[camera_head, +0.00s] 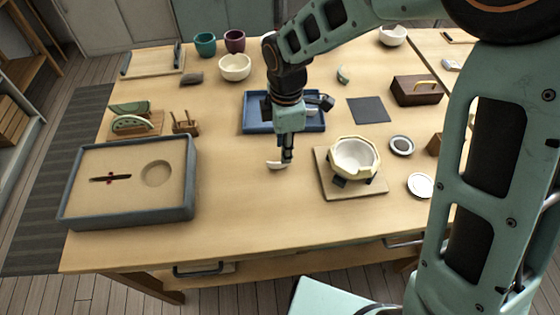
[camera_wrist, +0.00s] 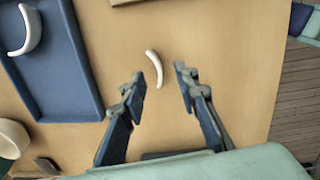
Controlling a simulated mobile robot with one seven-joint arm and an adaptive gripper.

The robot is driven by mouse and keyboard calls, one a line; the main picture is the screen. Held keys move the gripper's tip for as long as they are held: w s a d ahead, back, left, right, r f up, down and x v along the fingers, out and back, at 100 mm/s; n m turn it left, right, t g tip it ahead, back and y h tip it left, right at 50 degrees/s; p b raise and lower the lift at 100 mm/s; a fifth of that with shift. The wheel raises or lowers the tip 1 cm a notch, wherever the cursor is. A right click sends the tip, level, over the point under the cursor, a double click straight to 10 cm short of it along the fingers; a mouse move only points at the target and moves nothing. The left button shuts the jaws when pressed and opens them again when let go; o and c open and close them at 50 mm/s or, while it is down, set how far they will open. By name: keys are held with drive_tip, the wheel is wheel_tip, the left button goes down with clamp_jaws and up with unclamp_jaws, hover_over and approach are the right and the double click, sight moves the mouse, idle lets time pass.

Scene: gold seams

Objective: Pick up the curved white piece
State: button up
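A thin curved white piece (camera_wrist: 155,68) lies on the bare wooden table, just beyond and between my fingertips in the wrist view. It also shows in the head view (camera_head: 275,165), beside my gripper (camera_head: 287,158) and partly hidden by it. In the wrist view, my gripper (camera_wrist: 160,75) is open, with the two fingers well apart and nothing held. Another curved white piece (camera_wrist: 31,30) lies in the blue tray (camera_wrist: 82,70) at the left of the wrist view. In the head view, my arm covers part of that tray (camera_head: 255,126).
A bowl with gold seams (camera_head: 355,158) stands on a wooden board (camera_head: 325,180) to the right. A grey-rimmed box (camera_head: 190,185) sits at the left. A white bowl (camera_head: 235,67) stands behind the tray. The table in front of my gripper is clear.

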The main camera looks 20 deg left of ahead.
sight(279, 164)
drive_tip(key=shift+w+a+f, duration=0.1)
drive_tip(key=shift+a+f, duration=0.1)
drive_tip(key=shift+f, duration=0.9)
drive_tip(key=shift+a+f, duration=0.15)
drive_tip(key=shift+f, duration=1)
drive_tip(key=shift+w+a+f, duration=0.1)
drive_tip(key=shift+a+f, duration=0.1)
drive_tip(key=shift+f, duration=0.9)
clamp_jaws()
